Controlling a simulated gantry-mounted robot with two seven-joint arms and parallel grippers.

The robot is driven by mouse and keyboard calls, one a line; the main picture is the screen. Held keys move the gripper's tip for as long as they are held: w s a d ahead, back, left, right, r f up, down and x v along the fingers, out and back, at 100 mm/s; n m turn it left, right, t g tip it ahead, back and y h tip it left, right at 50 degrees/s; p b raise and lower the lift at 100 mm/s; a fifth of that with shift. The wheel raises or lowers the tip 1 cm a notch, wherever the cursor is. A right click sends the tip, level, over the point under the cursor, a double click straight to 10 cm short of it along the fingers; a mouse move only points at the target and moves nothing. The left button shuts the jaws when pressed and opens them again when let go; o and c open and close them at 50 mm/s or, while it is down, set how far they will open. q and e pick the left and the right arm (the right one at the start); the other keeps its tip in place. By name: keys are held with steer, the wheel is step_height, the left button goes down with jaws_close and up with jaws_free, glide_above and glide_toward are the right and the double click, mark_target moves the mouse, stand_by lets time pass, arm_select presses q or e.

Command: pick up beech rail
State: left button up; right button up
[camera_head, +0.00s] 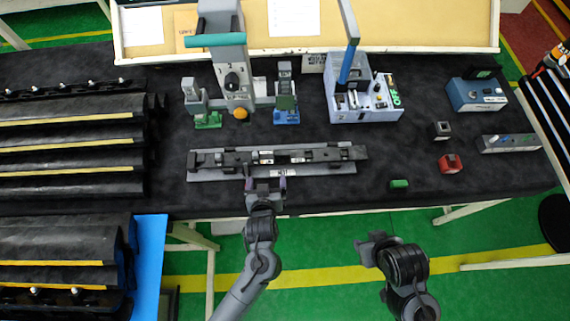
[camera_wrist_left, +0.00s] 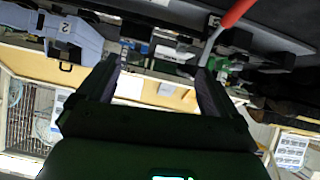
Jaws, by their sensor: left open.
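My left gripper (camera_head: 266,184) is open at the front edge of the long grey fixture labelled NEST (camera_head: 200,176). Its fingers straddle no visible object. In the left wrist view the two fingers (camera_wrist_left: 157,72) are apart with nothing between them. A dark bar with small light parts (camera_head: 325,155) lies along the fixture. I cannot tell whether it is the beech rail; no plainly beech-coloured rail shows there. Narrow tan-yellow strips (camera_head: 65,146) run along the dark racks at the left. My right gripper (camera_head: 370,244) hangs in front of the table; its jaws are unclear.
A grey press with a teal handle (camera_head: 215,40) and a pale blue lever unit (camera_head: 365,105) stand behind the fixture. A green block (camera_head: 399,184), a red block (camera_head: 450,164) and a blue box (camera_head: 476,95) are to the right. The dark mat between is partly clear.

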arm_select(q)
steer(key=t+b, duration=0.2)
steer(key=b, duration=0.2)
glide_toward(282, 154)
steer(key=shift+y, duration=0.3)
steer(key=x, duration=0.5)
steer(key=shift+d, duration=0.15)
steer(key=shift+b+x, duration=0.3)
steer(key=shift+x, duration=2.6)
arm_select(e)
step_height(282, 154, down, 7)
steer(key=shift+r, duration=0.2)
arm_select(q)
steer(key=shift+d, duration=0.1)
steer(key=shift+c, duration=0.4)
steer(key=c, duration=1.2)
arm_select(e)
steer(key=shift+d, duration=0.15)
